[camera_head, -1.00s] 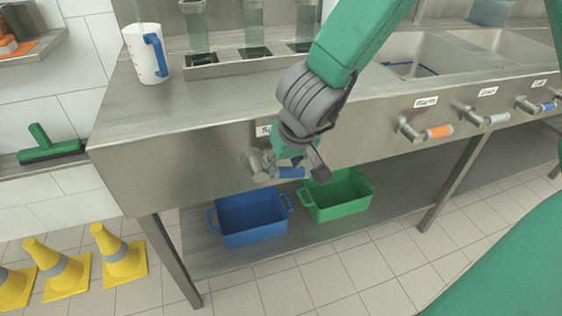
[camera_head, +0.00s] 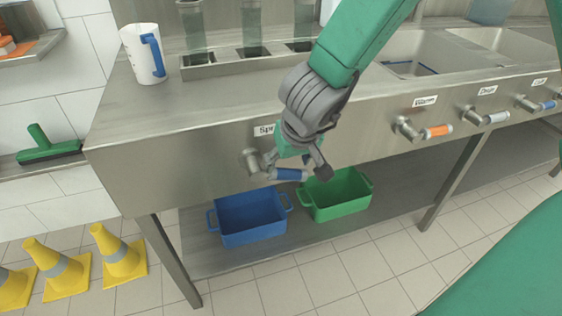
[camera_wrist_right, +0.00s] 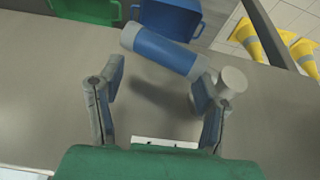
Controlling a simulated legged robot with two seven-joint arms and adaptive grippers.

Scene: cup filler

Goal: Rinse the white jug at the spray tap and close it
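The white jug (camera_head: 141,56) with a blue handle stands upright on the counter at the upper left in the head view. The spray tap's lever has a blue grip (camera_head: 289,174) and sits on the counter front under a partly hidden label (camera_head: 265,130). My right gripper (camera_head: 316,167) is at this lever. In the right wrist view my right gripper (camera_wrist_right: 160,90) is open, its fingers apart, with the blue grip (camera_wrist_right: 160,50) crosswise just beyond the fingertips. The right finger is close to the lever's metal joint (camera_wrist_right: 232,82); contact is unclear. My left gripper is not in view.
More levers line the counter front: orange (camera_head: 437,131), grey (camera_head: 496,117) and blue (camera_head: 548,105). A blue bin (camera_head: 250,222) and a green bin (camera_head: 338,197) stand on the shelf below. Yellow cones (camera_head: 119,255) stand at the lower left.

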